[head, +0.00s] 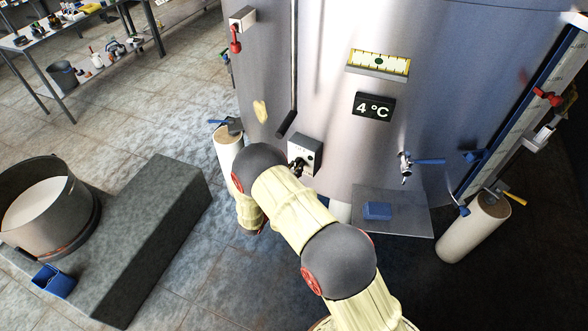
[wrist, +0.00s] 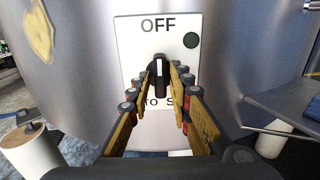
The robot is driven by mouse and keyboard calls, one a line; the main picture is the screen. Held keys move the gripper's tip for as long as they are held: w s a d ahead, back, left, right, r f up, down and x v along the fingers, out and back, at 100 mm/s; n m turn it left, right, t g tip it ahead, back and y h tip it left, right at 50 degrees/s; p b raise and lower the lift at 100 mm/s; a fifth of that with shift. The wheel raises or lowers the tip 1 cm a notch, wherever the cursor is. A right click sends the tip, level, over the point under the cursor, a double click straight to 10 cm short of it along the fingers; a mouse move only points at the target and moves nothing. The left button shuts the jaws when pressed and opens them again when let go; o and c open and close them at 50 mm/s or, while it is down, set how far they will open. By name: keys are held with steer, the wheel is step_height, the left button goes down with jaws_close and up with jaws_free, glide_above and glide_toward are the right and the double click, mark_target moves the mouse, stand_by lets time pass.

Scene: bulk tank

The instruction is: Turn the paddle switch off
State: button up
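The paddle switch is a dark upright lever (wrist: 160,72) on a white plate (wrist: 200,22) marked OFF at the top, with partly hidden lettering lower down. In the head view its box (head: 311,147) is on the front of the steel tank. My gripper (wrist: 162,77) points at the plate with one finger on each side of the lever. The fingers look apart, with narrow gaps beside the lever; contact is not clear.
A dark round spot (wrist: 191,40) is on the plate's right. The tank (head: 330,40) carries a 4 °C display (head: 374,107), a gauge (head: 378,64) and a blue-handled tap (head: 407,163). A shelf (head: 400,219) holds a blue block (head: 377,211). A bucket (head: 45,205) stands on a grey step at left.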

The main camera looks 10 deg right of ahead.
steer(key=shift+o, duration=1)
steer(key=shift+r, duration=0.1)
steer(key=v, duration=1.2)
